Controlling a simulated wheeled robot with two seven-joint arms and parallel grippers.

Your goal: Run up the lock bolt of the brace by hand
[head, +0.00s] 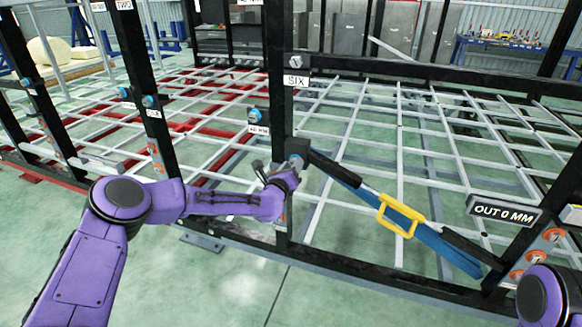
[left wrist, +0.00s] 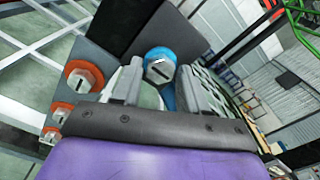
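The brace (head: 346,178) runs diagonally from the post marked SIX down to the right. It is black and blue with a yellow handle (head: 400,215). A bolt with a blue collar (head: 297,159) sits at its upper end by the post. In the left wrist view this blue bolt (left wrist: 159,66) shows a pale, slotted head. My left gripper (left wrist: 160,84) is open, with one finger on each side of the bolt head in that view. I cannot tell whether the fingers touch it. In the head view the left gripper (head: 291,169) is at the bolt. My right gripper is out of view.
Orange-collared bolts (left wrist: 84,77) sit left of the blue bolt in the left wrist view. Black posts (head: 143,85) and a grey bar grid (head: 400,130) surround the work area. A sign (head: 503,211) reads OUT 0 MM. Green floor is clear in front.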

